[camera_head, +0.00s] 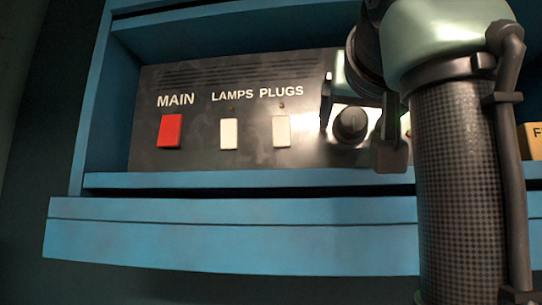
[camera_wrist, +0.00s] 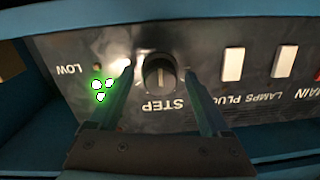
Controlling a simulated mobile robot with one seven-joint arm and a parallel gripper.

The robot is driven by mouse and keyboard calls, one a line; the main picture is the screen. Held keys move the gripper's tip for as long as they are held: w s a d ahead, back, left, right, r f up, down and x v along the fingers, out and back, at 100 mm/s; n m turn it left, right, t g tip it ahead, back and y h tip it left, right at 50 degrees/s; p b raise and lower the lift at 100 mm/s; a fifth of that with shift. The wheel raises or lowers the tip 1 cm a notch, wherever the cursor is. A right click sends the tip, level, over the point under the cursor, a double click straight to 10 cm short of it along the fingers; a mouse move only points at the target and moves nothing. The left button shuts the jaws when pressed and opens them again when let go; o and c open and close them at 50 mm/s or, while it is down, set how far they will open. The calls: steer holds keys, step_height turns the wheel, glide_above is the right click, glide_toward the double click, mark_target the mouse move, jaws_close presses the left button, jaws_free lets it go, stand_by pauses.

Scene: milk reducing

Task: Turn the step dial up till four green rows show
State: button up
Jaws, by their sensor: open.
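The step dial (camera_head: 350,124) is a round black knob on the dark panel. In the wrist view the dial (camera_wrist: 160,74) sits beside the upside-down STEP lettering, with a pale line running across its face roughly upright in the picture. My gripper (camera_wrist: 159,82) is open, with one finger on each side of the dial and visible gaps between the fingers and the knob. In the head view my gripper (camera_head: 360,130) also straddles the dial. Green-edged white lights (camera_wrist: 102,89) glow beside the left finger; I cannot make out separate rows.
Left of the dial are a red MAIN switch (camera_head: 170,130), a white LAMPS switch (camera_head: 229,133) and a white PLUGS switch (camera_head: 281,131). A small LOW lamp (camera_wrist: 97,67) shows in the wrist view. A blue ledge (camera_head: 230,207) runs below the panel. A yellow block (camera_head: 533,141) is at far right.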

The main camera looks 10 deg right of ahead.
jaws_close()
stand_by(0.3)
steer(key=shift+m, duration=2.8)
jaws_free()
